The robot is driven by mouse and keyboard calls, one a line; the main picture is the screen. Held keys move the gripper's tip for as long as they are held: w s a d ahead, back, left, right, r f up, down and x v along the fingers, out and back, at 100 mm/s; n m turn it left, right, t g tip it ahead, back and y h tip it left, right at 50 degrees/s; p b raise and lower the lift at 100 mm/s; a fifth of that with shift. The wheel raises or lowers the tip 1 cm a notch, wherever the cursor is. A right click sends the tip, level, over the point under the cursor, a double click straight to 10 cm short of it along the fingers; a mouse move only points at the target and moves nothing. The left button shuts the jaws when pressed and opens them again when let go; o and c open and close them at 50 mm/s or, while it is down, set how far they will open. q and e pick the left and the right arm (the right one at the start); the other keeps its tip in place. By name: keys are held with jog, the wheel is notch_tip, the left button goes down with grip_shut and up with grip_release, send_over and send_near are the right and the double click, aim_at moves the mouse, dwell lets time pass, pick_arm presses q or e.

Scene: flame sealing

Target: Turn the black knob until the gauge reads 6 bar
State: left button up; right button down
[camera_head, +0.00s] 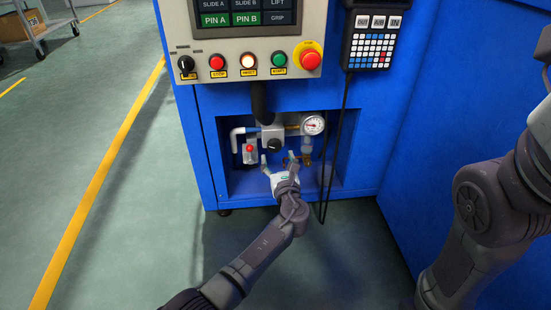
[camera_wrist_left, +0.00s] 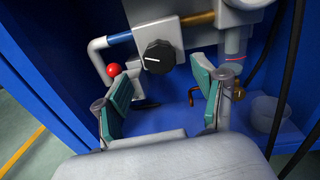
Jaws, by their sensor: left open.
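The black knob (camera_head: 275,145) sits on the grey regulator block (camera_head: 268,130) in the recess of the blue machine. It also shows in the left wrist view (camera_wrist_left: 158,57), round with a white mark on its face. The round gauge (camera_head: 313,124) is right of the knob; its needle is too small to read. My left gripper (camera_head: 278,162) is open just below and in front of the knob. In the left wrist view its green-padded fingers (camera_wrist_left: 164,96) are apart, with the knob beyond them and nothing between. My right gripper is out of view.
A red ball-tipped lever (camera_head: 250,148) is left of the knob. Brass fittings and a pale cup (camera_wrist_left: 271,117) are at the right. A button panel (camera_head: 245,63) overhangs the recess, and a cable (camera_head: 340,130) hangs beside it.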

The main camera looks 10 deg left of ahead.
aim_at(275, 148)
pick_arm(q)
jog(key=b+x, duration=0.2)
jog(key=x, duration=0.2)
jog(key=shift+d+f, duration=0.1)
jog(key=shift+f, duration=0.05)
jog(key=shift+w, duration=0.35)
jog(key=c, duration=1.1)
jog(key=shift+c, duration=0.2)
